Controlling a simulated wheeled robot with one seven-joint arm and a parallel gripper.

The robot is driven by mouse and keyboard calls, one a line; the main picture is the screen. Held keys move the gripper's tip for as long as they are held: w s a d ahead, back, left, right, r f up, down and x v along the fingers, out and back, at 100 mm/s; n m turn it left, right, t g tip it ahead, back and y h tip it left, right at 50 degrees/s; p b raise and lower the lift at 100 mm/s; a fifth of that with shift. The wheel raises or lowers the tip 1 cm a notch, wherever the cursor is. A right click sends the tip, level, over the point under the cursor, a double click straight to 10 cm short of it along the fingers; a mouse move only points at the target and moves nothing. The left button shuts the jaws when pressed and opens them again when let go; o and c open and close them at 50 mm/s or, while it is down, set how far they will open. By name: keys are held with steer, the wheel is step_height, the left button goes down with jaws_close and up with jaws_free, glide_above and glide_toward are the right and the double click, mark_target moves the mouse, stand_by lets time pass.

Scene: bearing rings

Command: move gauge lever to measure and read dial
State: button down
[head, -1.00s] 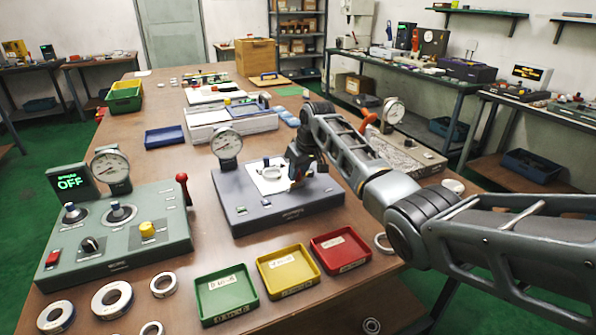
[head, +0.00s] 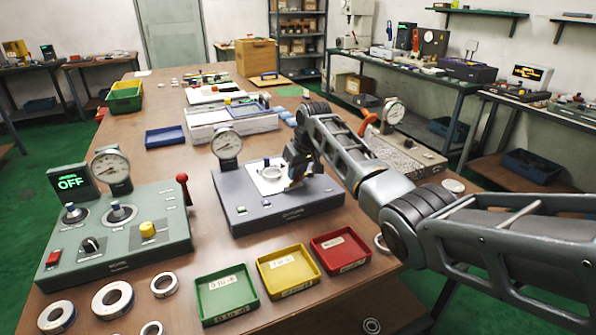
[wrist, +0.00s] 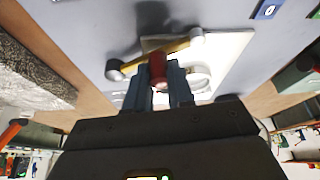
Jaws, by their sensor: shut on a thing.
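The gauge is a dark grey-blue block (head: 285,214) with a round white dial (head: 227,143) on a post at its back left. The dial's needle is too small to read. A bearing ring (head: 271,173) lies on the block's pale plate and shows in the wrist view (wrist: 203,80). In the wrist view the brass lever (wrist: 170,52) crosses by the plate, with a red knob (wrist: 157,70). My gripper (wrist: 163,76) is shut on the red knob, its two fingers on either side. In the head view my gripper (head: 297,178) hides most of the lever.
Green (head: 226,312), yellow (head: 288,290) and red (head: 341,266) trays stand in front of the gauge. A green panel (head: 115,262) with a dial, a red-knobbed lever and an "OFF" display stands at left. Loose rings (head: 113,299) lie in front of it.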

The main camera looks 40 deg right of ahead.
steer(key=w+m+h, duration=0.1)
steer(key=m, duration=0.1)
steer(key=shift+w+a+m, duration=0.1)
steer(key=shift+w+m, duration=0.2)
steer(key=shift+w, duration=0.05)
steer(key=shift+w+m+g+h+b, duration=0.3)
steer(key=shift+w+m+h+b, duration=0.3)
steer(key=shift+m+b, duration=0.45)
steer(key=shift+w+m, duration=0.1)
steer(key=shift+m, duration=0.15)
steer(key=c, duration=1)
jaws_free()
steer(key=shift+r, duration=0.1)
steer(key=shift+p+v, duration=0.3)
steer(key=shift+v, duration=3.5)
steer(key=shift+d, duration=0.2)
